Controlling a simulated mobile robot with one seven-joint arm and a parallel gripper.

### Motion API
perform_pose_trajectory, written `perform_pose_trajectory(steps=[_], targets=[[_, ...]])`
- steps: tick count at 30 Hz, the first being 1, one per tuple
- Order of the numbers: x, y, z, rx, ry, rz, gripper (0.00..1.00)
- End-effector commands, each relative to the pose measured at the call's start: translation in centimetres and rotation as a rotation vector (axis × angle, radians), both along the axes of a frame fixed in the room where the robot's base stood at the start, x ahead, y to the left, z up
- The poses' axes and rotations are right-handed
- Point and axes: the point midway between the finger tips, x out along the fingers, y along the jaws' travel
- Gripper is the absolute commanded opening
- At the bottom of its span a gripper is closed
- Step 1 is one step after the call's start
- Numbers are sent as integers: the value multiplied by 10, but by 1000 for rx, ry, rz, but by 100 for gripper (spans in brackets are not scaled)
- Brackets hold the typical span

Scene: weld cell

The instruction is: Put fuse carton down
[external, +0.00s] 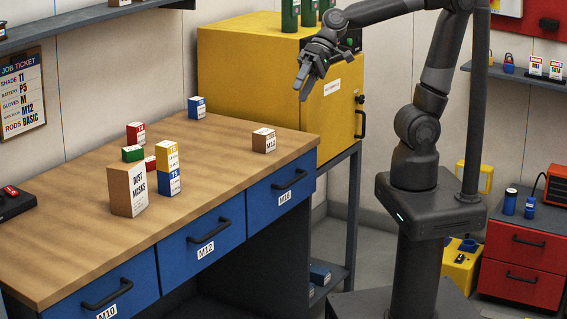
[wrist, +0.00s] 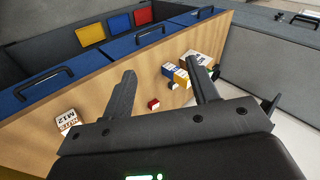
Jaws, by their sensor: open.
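My gripper (external: 309,82) is open and empty, high above the right end of the wooden bench (external: 230,205). Its two spread fingers (wrist: 165,90) show in the wrist view with nothing between them. I cannot tell which carton is the fuse carton. A yellow carton (external: 167,154) stands on a blue carton (external: 171,181). Near them are a red carton (external: 135,132), a green carton (external: 132,153) and a low red carton (external: 150,163). Another blue carton (external: 197,107) stands at the back. All are apart from my gripper.
A brown dust masks carton (external: 127,190) stands at the bench front and an M12 carton (external: 264,140) near its right end. The yellow cabinet (external: 265,80) rises behind my gripper. The bench's near left and middle right are clear.

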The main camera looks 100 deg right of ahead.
Motion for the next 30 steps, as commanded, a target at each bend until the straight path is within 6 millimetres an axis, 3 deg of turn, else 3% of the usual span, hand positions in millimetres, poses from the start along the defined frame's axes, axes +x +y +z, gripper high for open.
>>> perform_pose_trajectory(steps=[1, 6, 12, 17, 30], targets=[[-22, -9, -4, -94, -20, 58, 54], [-85, -45, -28, -425, -44, 255, 54], [-127, -78, -45, -675, -36, 390, 54], [-137, -87, -49, -739, -29, 423, 54], [-136, -87, -49, -739, -29, 423, 54]])
